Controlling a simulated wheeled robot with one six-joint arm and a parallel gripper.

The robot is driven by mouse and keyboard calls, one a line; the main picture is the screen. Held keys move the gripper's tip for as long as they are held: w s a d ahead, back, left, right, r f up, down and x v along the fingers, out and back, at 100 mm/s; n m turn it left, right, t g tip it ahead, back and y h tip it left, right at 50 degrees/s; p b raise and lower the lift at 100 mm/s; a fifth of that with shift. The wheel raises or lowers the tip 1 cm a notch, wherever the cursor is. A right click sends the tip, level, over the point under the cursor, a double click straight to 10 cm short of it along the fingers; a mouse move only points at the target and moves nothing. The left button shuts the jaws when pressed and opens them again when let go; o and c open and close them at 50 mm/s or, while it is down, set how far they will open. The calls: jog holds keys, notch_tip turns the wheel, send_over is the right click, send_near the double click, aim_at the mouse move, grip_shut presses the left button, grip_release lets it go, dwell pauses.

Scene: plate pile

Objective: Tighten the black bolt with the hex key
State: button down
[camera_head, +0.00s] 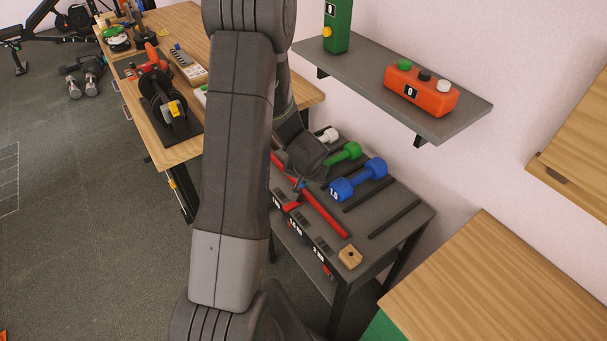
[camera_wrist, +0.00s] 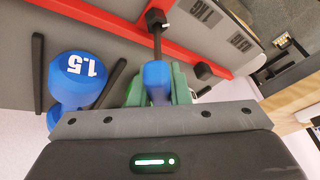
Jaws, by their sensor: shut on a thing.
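My gripper (camera_head: 300,181) is over the dark rack table, shut on a blue-handled tool, which looks like the hex key (camera_wrist: 157,78). In the wrist view the blue handle sits between greenish finger pads (camera_wrist: 158,92). Its thin black shaft runs up the picture to a black hexagonal head (camera_wrist: 155,18), which looks like the black bolt, at the red bar. I cannot tell whether the shaft is seated in it. A second black block (camera_wrist: 206,71) shows at the red bar, right of the handle. In the head view my arm and gripper hide most of this.
The red bar (camera_head: 325,214) lies along the dark rack table (camera_head: 413,207). Blue (camera_head: 357,180), green (camera_head: 344,154) and white (camera_head: 328,135) dumbbells stand behind the gripper. A holed wooden block (camera_head: 350,257) is at the front corner. A shelf (camera_head: 458,120) with an orange box (camera_head: 421,89) overhangs behind.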

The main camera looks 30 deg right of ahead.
jog(key=shift+s+r+m+h+p, duration=0.1)
jog(key=shift+s+m+h+p, duration=0.15)
jog(key=shift+m+p, duration=0.7)
jog(key=shift+p, duration=0.35)
jog(key=c, duration=1.3)
grip_release()
jog(key=p+v, duration=0.3)
jog(key=v, duration=1)
jog(key=shift+r, duration=0.3)
jog(key=shift+a, duration=0.15)
